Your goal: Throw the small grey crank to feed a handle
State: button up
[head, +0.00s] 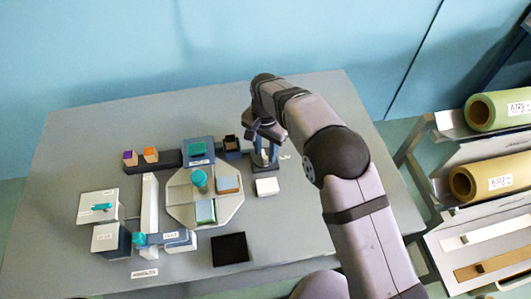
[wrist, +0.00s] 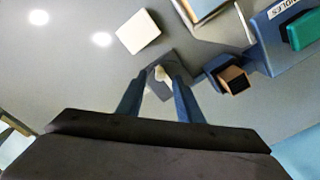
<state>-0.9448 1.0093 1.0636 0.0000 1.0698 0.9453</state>
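A small dark grey piece (wrist: 168,88) with a pale knob (wrist: 161,74) shows between my fingers in the wrist view; it looks like the crank, but I cannot make out its full shape. My gripper (wrist: 160,76) is open, one blue finger on each side of the knob, with no clear contact. In the head view my gripper (head: 264,158) points down over the back right of the table and hides much of the piece. Left of it stands a blue handle box (head: 199,158) with a teal block (head: 197,148) on top; its label is partly readable in the wrist view.
A small dark holder with a brown opening (head: 232,146) stands between my gripper and the handle box. A white block (head: 267,187) lies in front of my gripper. The table's right side is clear.

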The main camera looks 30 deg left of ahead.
aim_at(264, 154)
jog(key=shift+f+p, duration=0.4)
jog(key=shift+f, duration=1.05)
grip_shut()
